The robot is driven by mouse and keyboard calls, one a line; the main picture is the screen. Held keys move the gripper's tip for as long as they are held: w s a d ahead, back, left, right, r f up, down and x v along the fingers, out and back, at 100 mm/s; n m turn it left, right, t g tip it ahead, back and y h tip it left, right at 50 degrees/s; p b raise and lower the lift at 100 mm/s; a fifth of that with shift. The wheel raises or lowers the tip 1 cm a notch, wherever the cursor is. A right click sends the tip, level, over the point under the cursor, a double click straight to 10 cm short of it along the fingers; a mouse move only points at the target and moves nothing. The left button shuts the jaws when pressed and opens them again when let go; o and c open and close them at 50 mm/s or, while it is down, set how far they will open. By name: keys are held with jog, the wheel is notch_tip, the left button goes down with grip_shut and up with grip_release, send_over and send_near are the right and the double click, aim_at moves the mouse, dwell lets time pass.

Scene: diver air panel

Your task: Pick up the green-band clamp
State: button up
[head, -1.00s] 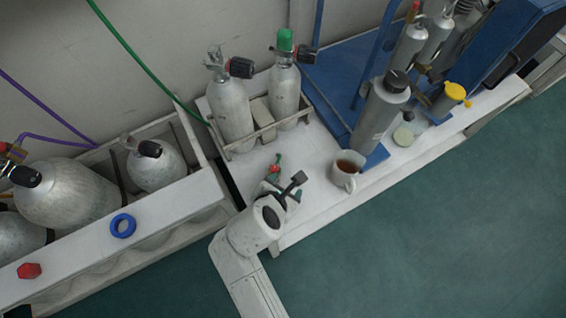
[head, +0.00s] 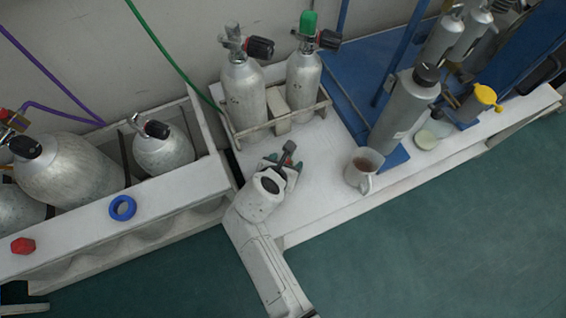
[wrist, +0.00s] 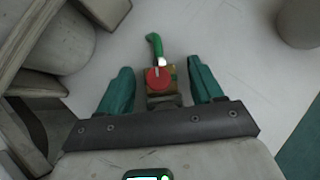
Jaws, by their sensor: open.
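The green-band clamp (wrist: 158,77) shows in the wrist view as a small piece with a curved green arm, a round red knob and a brass-coloured body. It lies on the white bench top. My gripper (wrist: 159,82) is open, with one teal finger on each side of the clamp's lower part and visible gaps between. The green arm reaches forward past the fingertips.
A rack with two cylinders (head: 243,95) (head: 303,75) stands just behind my gripper. A mug (head: 360,172) of brown liquid is to its right, near a grey bottle (head: 404,108). A blue ring (head: 122,207) and red knob (head: 23,246) lie on the left ledge.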

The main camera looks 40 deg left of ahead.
jog(key=shift+w+a+f, duration=0.2)
jog(key=shift+w+f, duration=0.3)
jog(key=shift+c, duration=0.3)
jog(key=shift+r, duration=0.1)
grip_shut()
